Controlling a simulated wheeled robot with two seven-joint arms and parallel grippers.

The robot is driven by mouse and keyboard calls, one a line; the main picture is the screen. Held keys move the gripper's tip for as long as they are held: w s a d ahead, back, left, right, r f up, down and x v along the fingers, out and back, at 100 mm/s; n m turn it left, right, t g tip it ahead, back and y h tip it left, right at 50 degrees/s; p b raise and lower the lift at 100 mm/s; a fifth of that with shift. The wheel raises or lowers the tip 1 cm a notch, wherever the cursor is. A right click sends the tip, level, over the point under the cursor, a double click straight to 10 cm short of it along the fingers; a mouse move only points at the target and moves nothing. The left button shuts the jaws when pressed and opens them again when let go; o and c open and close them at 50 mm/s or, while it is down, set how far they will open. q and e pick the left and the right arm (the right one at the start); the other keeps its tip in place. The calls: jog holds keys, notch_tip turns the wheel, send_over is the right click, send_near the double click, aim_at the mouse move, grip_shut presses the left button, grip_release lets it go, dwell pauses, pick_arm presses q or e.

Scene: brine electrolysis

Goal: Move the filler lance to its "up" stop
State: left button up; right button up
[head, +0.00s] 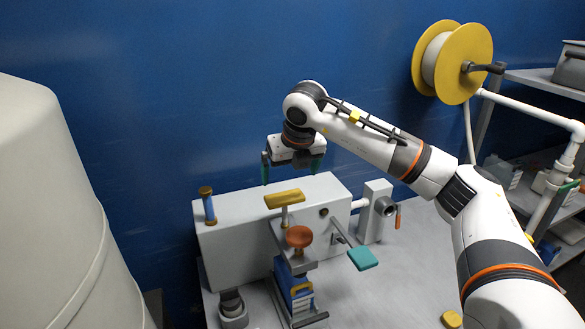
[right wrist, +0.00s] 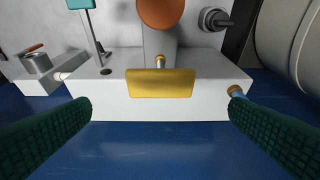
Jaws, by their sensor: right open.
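A yellow bar handle (head: 285,199) sits on a short upright rod above the white box-shaped machine (head: 230,240). No label shows whether it belongs to the filler lance. My right gripper (head: 292,172) is open and empty, pointing down above and behind the handle. In the right wrist view the yellow handle (right wrist: 160,83) lies ahead, between my two green fingertips (right wrist: 160,118) and apart from both. An orange-red knob (head: 299,236) and a teal paddle on a lever (head: 363,258) stand in front of the machine. My left gripper is not in view.
A blue post with brown caps (head: 208,206) stands on the machine's left end. A grey port with an orange handle (head: 386,207) is at its right. A large pale tank (head: 60,210) fills the left. A yellow reel (head: 450,62) hangs upper right. The blue wall is close behind.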

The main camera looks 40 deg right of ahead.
jog(key=shift+b+v, duration=0.35)
jog(key=shift+v, duration=1.65)
